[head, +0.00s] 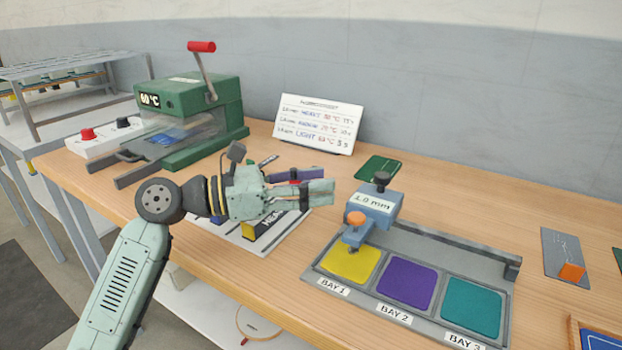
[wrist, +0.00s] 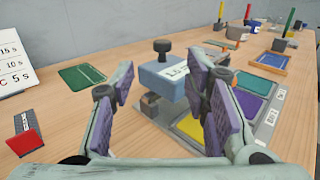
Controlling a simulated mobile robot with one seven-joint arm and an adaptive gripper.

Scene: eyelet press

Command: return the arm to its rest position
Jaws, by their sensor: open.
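My gripper (head: 318,193) is stretched out over the wooden bench (head: 560,215), left of the three-bay fixture, with its fingers pointing right in the head view. In the wrist view my gripper (wrist: 160,115) has its two purple-padded fingers spread apart, with nothing held between them. In the head view this blue block (head: 375,203) sits at the left end of the fixture, over the yellow bay, with an orange knob in front. My arm comes up from the lower left.
A green press (head: 185,105) with a red-tipped lever, reading 60 °C, stands at the back left. A white sign (head: 318,125) leans behind. The fixture (head: 450,245) has yellow, purple and teal bays. A white sheet (head: 265,240) lies under my gripper.

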